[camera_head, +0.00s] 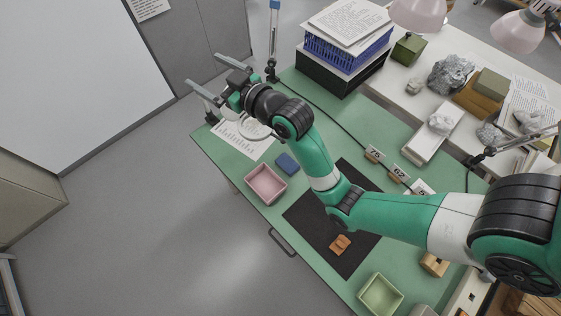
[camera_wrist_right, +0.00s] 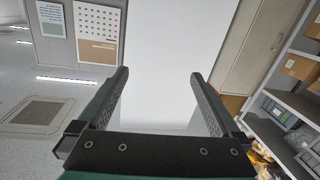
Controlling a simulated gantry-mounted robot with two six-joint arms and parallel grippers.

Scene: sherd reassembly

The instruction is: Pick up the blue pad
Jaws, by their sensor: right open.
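The blue pad (camera_head: 287,163) lies flat on the green table, just behind the pink tray (camera_head: 265,185). My right gripper (camera_head: 210,78) is raised beyond the table's far left end, up and to the left of the pad and well apart from it. Its two fingers show wide apart in the right wrist view (camera_wrist_right: 157,95), with nothing between them. The pad does not show in the right wrist view, which looks toward a white panel. My left gripper is in neither view.
A black mat (camera_head: 300,217) with a brown sherd (camera_head: 340,244) lies in the middle of the green table (camera_head: 226,158). A green tray (camera_head: 381,295) stands at the near end. Black and blue baskets (camera_head: 341,55) with papers stand at the back, and numbered cards (camera_head: 399,173) stand behind the mat.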

